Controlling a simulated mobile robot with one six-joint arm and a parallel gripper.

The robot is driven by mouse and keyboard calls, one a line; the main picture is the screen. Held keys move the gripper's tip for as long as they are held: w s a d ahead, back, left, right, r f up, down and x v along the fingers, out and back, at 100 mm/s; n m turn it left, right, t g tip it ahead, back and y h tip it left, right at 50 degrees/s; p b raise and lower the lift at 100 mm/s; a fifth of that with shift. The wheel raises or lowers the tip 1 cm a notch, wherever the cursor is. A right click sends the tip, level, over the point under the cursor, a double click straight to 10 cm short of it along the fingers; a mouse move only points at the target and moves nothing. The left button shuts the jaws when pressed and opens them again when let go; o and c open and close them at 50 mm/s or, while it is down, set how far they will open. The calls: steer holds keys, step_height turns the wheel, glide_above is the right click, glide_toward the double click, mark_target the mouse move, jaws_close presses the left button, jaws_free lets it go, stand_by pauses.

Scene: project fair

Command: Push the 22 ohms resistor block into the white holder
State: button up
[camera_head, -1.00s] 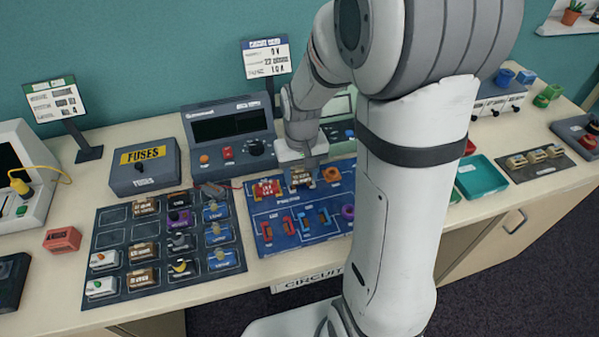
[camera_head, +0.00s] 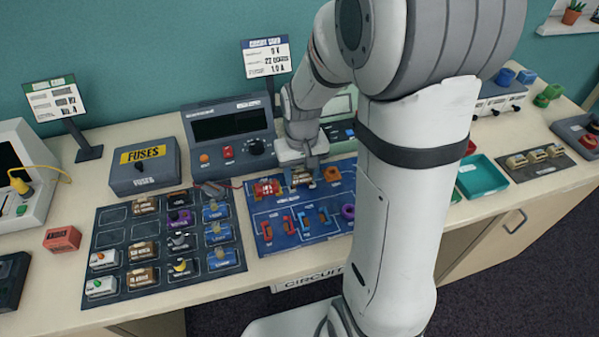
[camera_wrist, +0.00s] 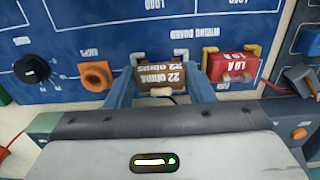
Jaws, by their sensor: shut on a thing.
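The brown 22 ohms resistor block (camera_wrist: 160,76) is between the two blue-grey fingers of my gripper (camera_wrist: 160,92) in the wrist view. My gripper is shut on it, and its label reads upside down there. Parts of the white holder (camera_wrist: 138,58) show at the block's far corners, on the blue wiring board (camera_wrist: 110,25). The block is at the holder; I cannot tell how deep it sits. In the head view the block (camera_head: 301,179) is small and partly hidden under my gripper (camera_head: 303,170), at the top of the wiring board (camera_head: 285,220).
A red 1.0 A block (camera_wrist: 232,66) sits in its holder beside the 22 ohms block. An orange socket (camera_wrist: 96,75) and a black knob (camera_wrist: 32,69) are on the other side. A dark tray (camera_head: 125,288) of component blocks lies left of the board. A meter (camera_head: 228,128) stands behind.

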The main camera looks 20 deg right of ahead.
steer(key=shift+f+b, duration=0.4)
steer(key=shift+f, duration=0.1)
stand_by(0.8)
steer(key=o, duration=1.5)
steer(key=shift+o, duration=0.2)
steer(key=shift+r+p, duration=3.05)
steer(key=shift+r, duration=1.05)
steer(key=s+r+t, duration=0.1)
steer(key=s+r, duration=0.4)
steer(key=r, duration=0.1)
steer(key=shift+s+r, duration=0.15)
steer(key=shift+r, duration=0.1)
steer(key=s+r, duration=0.1)
steer(key=s, duration=0.1)
steer(key=s+r+t, duration=0.1)
steer(key=s+r, duration=0.1)
steer(key=s, duration=0.1)
steer(key=s+r+t, duration=0.1)
steer(key=s, duration=0.2)
steer(key=shift+s+a+r, duration=0.15)
steer(key=shift+a+r, duration=0.05)
steer(key=shift+r, duration=0.15)
steer(key=shift+c, duration=0.4)
